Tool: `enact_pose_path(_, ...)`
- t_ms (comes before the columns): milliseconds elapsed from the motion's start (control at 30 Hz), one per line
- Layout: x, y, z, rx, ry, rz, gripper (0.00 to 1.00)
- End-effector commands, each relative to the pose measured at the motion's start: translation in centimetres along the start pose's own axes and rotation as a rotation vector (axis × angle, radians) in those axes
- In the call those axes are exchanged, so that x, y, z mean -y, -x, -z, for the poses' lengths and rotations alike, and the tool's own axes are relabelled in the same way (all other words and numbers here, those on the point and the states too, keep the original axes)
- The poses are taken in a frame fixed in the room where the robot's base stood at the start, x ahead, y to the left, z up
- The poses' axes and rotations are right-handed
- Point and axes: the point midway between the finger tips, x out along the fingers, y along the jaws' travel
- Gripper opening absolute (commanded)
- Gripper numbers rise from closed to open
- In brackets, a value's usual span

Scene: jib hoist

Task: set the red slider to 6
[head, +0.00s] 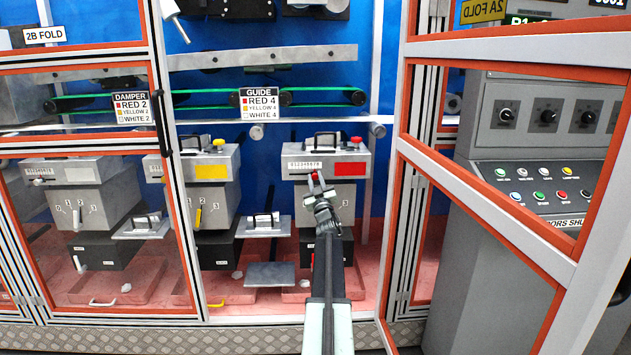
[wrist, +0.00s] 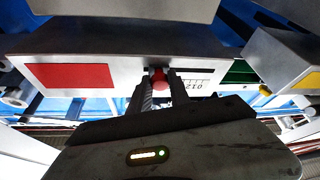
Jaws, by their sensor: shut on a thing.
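The red slider's knob (wrist: 158,79) sits between the two fingertips of my gripper (wrist: 159,92) in the wrist view. My gripper is shut on it. In the head view my gripper (head: 317,188) reaches up to the front of the grey unit with the red label (head: 350,169). The slider's white number scale (head: 303,164) lies left of that label. The wrist view shows the scale upside down, with its low numbers (wrist: 200,86) right of the knob. The knob is toward the high end of the scale; the number at it is hidden or too small to read.
A similar unit with a yellow label (head: 211,172) stands to the left. A guide sign (head: 259,102) reading red 4 hangs above. The orange-framed door (head: 480,205) stands open on the right, before a grey control cabinet (head: 540,130). A small grey plate (head: 268,275) lies low in front.

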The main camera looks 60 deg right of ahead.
Motion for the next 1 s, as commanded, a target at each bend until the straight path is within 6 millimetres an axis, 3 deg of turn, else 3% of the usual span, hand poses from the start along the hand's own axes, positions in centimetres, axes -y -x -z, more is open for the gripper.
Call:
enact_pose_path(600, 0.0, 0.2, 0.0, 0.002, 0.001, 0.000, 0.00)
enact_pose_path(767, 1.2, 0.0, 0.3, 0.001, 0.000, 0.001, 0.00)
enact_pose_path(967, 1.2, 0.0, 0.3, 0.002, 0.001, 0.001, 0.00)
enact_pose_path(1000, 1.2, 0.0, 0.3, 0.002, 0.001, 0.000, 0.29)
